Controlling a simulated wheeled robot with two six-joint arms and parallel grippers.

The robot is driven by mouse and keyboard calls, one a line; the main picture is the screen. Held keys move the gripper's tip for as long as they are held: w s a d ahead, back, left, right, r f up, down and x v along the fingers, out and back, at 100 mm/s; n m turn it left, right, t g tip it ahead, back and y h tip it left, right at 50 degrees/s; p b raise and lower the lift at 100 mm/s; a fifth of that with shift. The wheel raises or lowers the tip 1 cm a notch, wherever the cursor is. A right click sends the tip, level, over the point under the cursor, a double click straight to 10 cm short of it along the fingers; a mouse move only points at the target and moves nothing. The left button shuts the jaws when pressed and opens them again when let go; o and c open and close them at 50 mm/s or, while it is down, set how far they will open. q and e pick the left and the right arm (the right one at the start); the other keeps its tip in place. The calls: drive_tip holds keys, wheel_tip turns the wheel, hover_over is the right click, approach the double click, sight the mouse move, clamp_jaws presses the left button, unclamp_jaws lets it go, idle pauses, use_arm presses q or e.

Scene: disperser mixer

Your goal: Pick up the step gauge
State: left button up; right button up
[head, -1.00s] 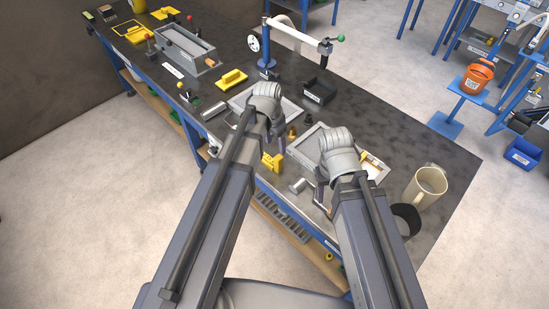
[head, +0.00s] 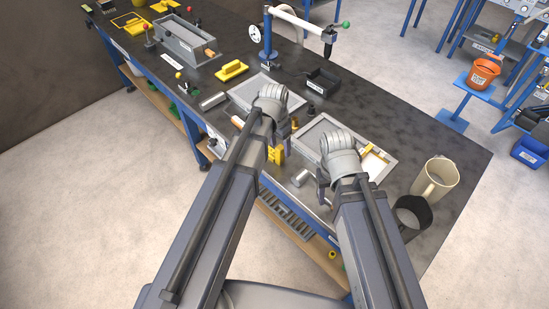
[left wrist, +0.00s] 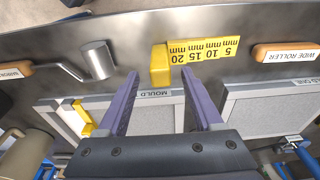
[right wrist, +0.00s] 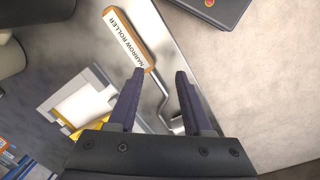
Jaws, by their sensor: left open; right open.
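The step gauge (left wrist: 205,58) is a yellow stepped block marked 5, 10, 15 and 20 mm. In the left wrist view it lies on the dark bench just beyond my left gripper (left wrist: 160,78), whose fingers are open and empty. The gauge's taller end is nearly in line with the gap; its thin end reaches right. In the head view the gauge (head: 277,154) is partly hidden by my left gripper (head: 284,136). My right gripper (head: 322,187) is open and empty, above the narrow roller (right wrist: 128,38) in the right wrist view.
A wide roller (left wrist: 286,53) lies beside the gauge. A metal cylinder (left wrist: 97,60) lies on the other side. Grey mould trays (head: 245,93) are close by. A beige mug (head: 435,179) and dark cup (head: 412,214) stand at the right bench edge.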

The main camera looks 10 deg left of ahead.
use_arm(q)
drive_tip(key=shift+w+f+b, duration=0.1)
drive_tip(key=shift+f+b, duration=0.35)
drive_tip(key=shift+f, duration=0.5)
drive_tip(key=shift+r, duration=0.1)
drive_tip(key=shift+c, duration=0.2)
clamp_jaws()
